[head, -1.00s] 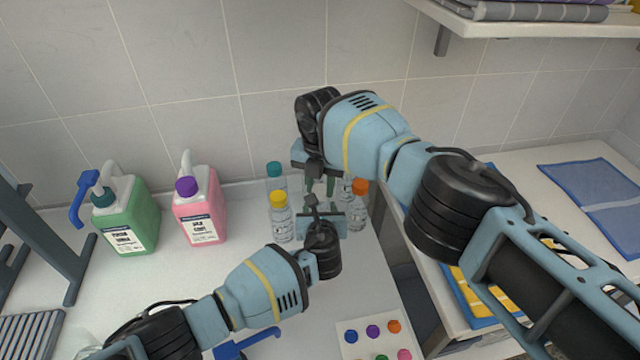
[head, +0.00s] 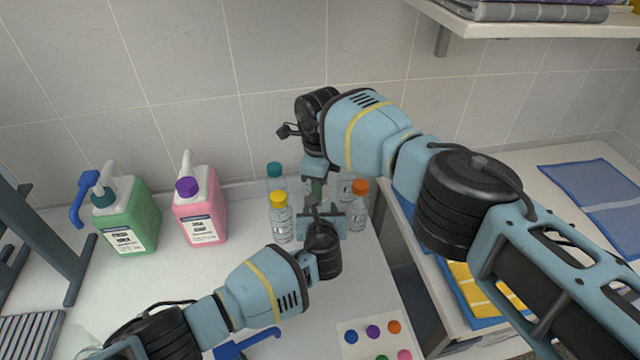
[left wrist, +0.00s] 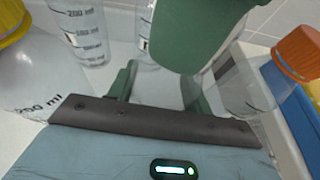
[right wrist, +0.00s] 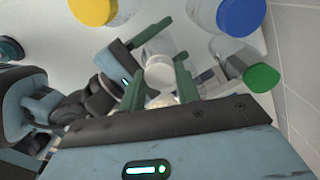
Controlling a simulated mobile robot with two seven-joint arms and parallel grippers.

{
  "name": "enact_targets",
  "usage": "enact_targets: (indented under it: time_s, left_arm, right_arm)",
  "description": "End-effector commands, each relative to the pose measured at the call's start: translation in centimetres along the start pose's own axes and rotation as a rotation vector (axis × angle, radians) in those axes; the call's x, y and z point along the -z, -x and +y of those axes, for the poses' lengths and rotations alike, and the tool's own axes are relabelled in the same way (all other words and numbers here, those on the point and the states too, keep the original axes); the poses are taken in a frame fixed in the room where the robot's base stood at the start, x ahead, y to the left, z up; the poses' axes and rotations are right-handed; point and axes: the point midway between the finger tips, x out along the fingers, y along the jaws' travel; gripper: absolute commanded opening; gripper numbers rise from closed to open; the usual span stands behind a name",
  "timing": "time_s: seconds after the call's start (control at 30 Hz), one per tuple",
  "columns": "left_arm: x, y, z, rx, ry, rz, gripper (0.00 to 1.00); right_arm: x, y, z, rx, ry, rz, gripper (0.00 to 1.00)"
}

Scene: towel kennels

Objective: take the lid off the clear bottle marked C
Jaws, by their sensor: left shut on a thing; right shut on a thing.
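A clear bottle (left wrist: 160,88) stands between the fingers of my left gripper (head: 314,208), which is shut on it. Its white lid (right wrist: 159,74) shows in the right wrist view between the green fingers of my right gripper (right wrist: 160,88), which is shut on the lid from above. In the head view the right gripper (head: 314,186) is just above the left one, and the two hide most of the bottle. I cannot read a letter C on it. I cannot tell whether the lid is loose from the bottle's neck.
Clear bottles with yellow (head: 278,199), teal (head: 274,169) and orange (head: 360,187) lids stand close around; blue (right wrist: 241,15) and green (right wrist: 261,78) lids show in the right wrist view. Green (head: 130,220) and pink (head: 200,215) jugs stand left. A card with coloured dots (head: 360,331) lies in front.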

Motion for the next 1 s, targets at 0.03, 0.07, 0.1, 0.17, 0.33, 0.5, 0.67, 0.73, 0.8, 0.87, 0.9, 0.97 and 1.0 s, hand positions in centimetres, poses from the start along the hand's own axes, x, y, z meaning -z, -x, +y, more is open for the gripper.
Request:
enact_targets:
  time_s: [0.03, 0.07, 0.1, 0.17, 0.33, 0.5, 0.67, 0.73, 0.8, 0.87, 0.9, 0.97, 1.0]
  left_arm:
    - [0.13, -0.01, 0.01, 0.0, 0.0, 0.003, 0.0]
    - [0.14, -0.01, 0.01, 0.0, 0.0, 0.003, 0.0]
    - [0.14, -0.01, 0.01, 0.0, 0.0, 0.003, 0.0]
    - [0.14, -0.01, 0.01, 0.0, 0.0, 0.003, 0.0]
    - [0.14, -0.02, 0.02, 0.0, 0.0, 0.003, 0.0]
    - [0.13, -0.02, 0.03, 0.0, 0.001, 0.003, 0.0]
    - [0.13, -0.03, 0.04, -0.001, 0.001, 0.003, 0.0]
    - [0.13, -0.04, 0.05, -0.001, 0.001, 0.003, 0.0]
    - [0.12, -0.04, 0.06, -0.001, 0.001, 0.003, 0.0]
    - [0.12, -0.04, 0.06, -0.001, 0.001, 0.003, 0.0]
    - [0.12, -0.04, 0.07, -0.001, 0.001, 0.003, 0.0]
    - [0.12, -0.04, 0.07, -0.001, 0.001, 0.002, 0.0]
    - [0.12, -0.04, 0.07, -0.001, 0.001, 0.002, 0.0]
  right_arm:
    - [-0.05, 0.0, 0.06, -0.001, 0.078, 0.0, 0.05]
    - [-0.05, 0.0, 0.06, 0.0, 0.128, 0.0, 0.05]
    - [-0.04, 0.0, 0.06, 0.0, 0.193, 0.0, 0.05]
    - [-0.03, -0.01, 0.07, -0.001, 0.29, 0.0, 0.05]
    - [-0.01, -0.01, 0.09, -0.001, 0.564, -0.001, 0.05]
    - [0.03, -0.02, 0.1, -0.001, 0.838, -0.002, 0.05]
    - [0.04, -0.01, 0.12, -0.002, 1.082, -0.003, 0.05]
    - [0.04, -0.01, 0.12, -0.002, 1.166, -0.003, 0.05]
    - [0.05, -0.01, 0.12, -0.002, 1.228, -0.003, 0.05]
    - [0.05, -0.01, 0.12, -0.002, 1.248, -0.003, 0.05]
    - [0.04, -0.01, 0.12, -0.001, 1.246, -0.003, 0.05]
    - [0.04, -0.01, 0.11, -0.001, 1.245, -0.003, 0.05]
    - [0.05, -0.01, 0.1, -0.001, 1.244, -0.003, 0.05]
